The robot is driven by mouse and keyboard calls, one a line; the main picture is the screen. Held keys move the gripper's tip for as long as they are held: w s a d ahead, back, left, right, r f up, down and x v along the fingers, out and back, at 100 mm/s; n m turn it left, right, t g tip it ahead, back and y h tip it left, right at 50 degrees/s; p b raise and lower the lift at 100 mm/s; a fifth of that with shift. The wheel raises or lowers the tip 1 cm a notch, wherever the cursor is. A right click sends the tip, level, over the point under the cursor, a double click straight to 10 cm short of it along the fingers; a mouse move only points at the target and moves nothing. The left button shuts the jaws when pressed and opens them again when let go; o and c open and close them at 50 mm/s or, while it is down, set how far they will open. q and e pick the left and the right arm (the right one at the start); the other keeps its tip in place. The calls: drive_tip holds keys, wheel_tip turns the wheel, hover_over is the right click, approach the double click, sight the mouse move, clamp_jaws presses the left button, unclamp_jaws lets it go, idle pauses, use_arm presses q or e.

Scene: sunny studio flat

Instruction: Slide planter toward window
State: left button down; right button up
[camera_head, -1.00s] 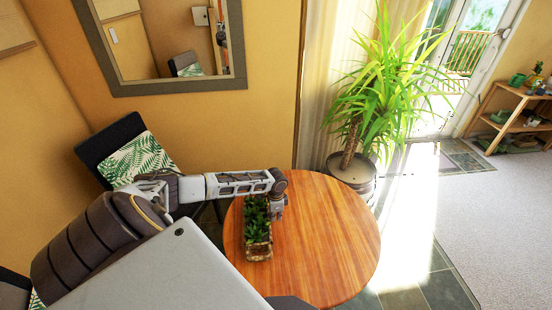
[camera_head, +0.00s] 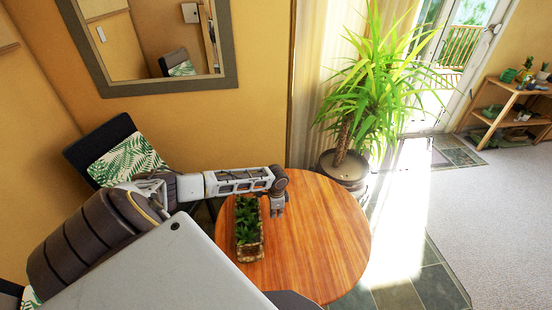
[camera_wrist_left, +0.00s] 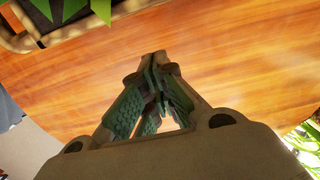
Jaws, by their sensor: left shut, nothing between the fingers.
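The planter (camera_head: 249,251) is a long, narrow box of green succulents. It stands near the left side of the round wooden table (camera_head: 325,235). My left gripper (camera_head: 278,215) points down just right of the planter's far half, with a small gap between them. Its fingers are shut and empty. The wrist view shows the closed fingertips (camera_wrist_left: 158,60) over bare wood, with part of the planter (camera_wrist_left: 20,42) at the upper left. The bright glass door (camera_head: 468,45) to a balcony is at the upper right. My right gripper is not in view.
A large potted plant (camera_head: 345,168) stands on the floor beyond the table, by the curtain (camera_head: 318,80). A chair with a leaf-print cushion (camera_head: 128,160) is at the left. The table right of my gripper is clear. A wooden shelf (camera_head: 510,105) stands far right.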

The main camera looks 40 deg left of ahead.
use_arm(q)
wheel_tip(320, 180, up, 8)
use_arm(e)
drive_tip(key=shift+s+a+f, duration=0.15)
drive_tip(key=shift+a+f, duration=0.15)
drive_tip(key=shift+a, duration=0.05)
use_arm(q)
drive_tip(key=shift+r, duration=0.1)
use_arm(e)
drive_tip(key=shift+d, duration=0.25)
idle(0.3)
